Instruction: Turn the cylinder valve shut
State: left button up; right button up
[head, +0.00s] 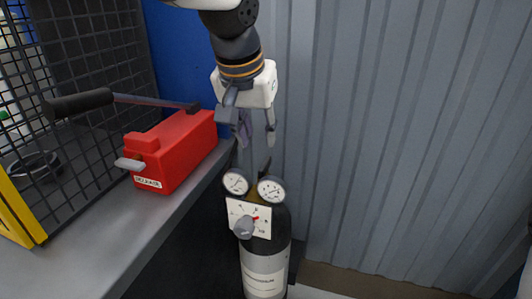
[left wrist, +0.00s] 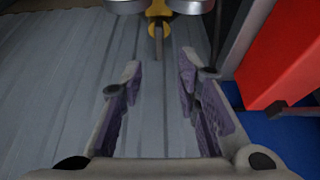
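A dark gas cylinder (head: 265,262) with a pale label stands upright beside the bench. Two round gauges (head: 236,182) (head: 271,189) sit at its top. In front is a white plate (head: 262,220) with marks, a red pointer and a grey valve knob (head: 243,228). My left gripper (head: 252,134) points down above and behind the gauges, open and empty, apart from the cylinder. In the left wrist view its padded fingers (left wrist: 160,70) are spread; the brass fitting (left wrist: 158,9) and gauge undersides show at the top edge. The knob is hidden there. My right gripper is out of view.
A red box (head: 178,150) with a black-gripped lever (head: 80,103) stands on the grey bench (head: 95,240), left of my left gripper. A black mesh panel (head: 85,80) stands behind it. A corrugated grey wall (head: 410,130) closes the back; space right of the cylinder is clear.

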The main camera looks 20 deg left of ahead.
aim_at(265, 163)
pick_arm(q)
jog(key=x, duration=0.9)
jog(key=shift+w, duration=0.15)
grip_shut()
